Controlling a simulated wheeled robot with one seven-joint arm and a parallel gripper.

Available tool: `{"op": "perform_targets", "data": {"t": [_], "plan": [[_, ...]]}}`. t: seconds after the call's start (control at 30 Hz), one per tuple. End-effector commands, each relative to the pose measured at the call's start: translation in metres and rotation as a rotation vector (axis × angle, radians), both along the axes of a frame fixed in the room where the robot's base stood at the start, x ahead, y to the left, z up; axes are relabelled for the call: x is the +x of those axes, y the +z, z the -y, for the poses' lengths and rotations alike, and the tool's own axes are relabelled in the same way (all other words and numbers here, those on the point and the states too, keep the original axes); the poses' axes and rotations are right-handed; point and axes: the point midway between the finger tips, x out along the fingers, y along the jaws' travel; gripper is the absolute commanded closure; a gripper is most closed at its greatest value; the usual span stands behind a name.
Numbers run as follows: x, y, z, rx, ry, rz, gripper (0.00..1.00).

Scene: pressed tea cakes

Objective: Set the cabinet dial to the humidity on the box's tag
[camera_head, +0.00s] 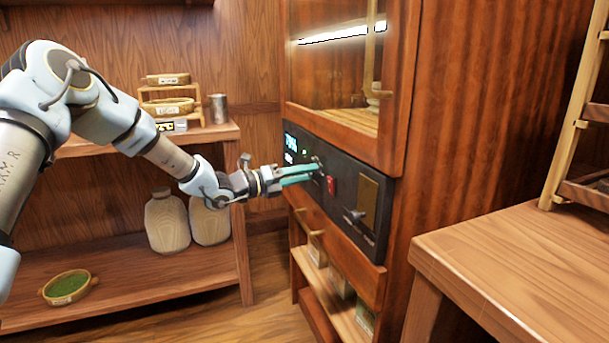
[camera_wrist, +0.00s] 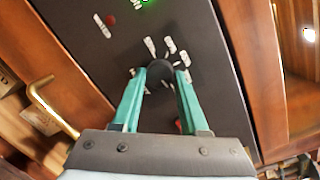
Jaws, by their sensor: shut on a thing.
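The cabinet's dark control panel (camera_head: 340,207) faces my arm in the head view. My gripper (camera_head: 317,168) reaches the panel's left part, below a lit green display (camera_head: 291,142). In the wrist view my gripper's (camera_wrist: 159,82) teal fingers are shut on a dark round dial (camera_wrist: 160,70). Several small white labels (camera_wrist: 150,46) surround the dial; their text is too small to read. A box (camera_head: 168,106) with a white tag stands on the shelf at the back left; the tag's writing cannot be read.
A red switch (camera_head: 331,185) sits just right of the dial, with a lever (camera_head: 355,216) and a brass plate (camera_head: 368,202) further right. A wooden table (camera_head: 520,255) stands at the front right. Jars (camera_head: 167,222) and a green-filled bowl (camera_head: 67,287) stand on the lower shelf.

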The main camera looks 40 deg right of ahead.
Motion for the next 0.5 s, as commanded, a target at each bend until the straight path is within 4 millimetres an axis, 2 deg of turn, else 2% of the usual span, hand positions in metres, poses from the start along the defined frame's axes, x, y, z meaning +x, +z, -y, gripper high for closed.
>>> {"op": "perform_targets", "data": {"t": [0.27, 0.5], "plan": [[0.0001, 0.0008, -0.0001, 0.049, 0.000, -0.125, 1.00], [-0.0001, 0.0023, 0.0002, 0.126, 0.000, -0.320, 1.00]]}}
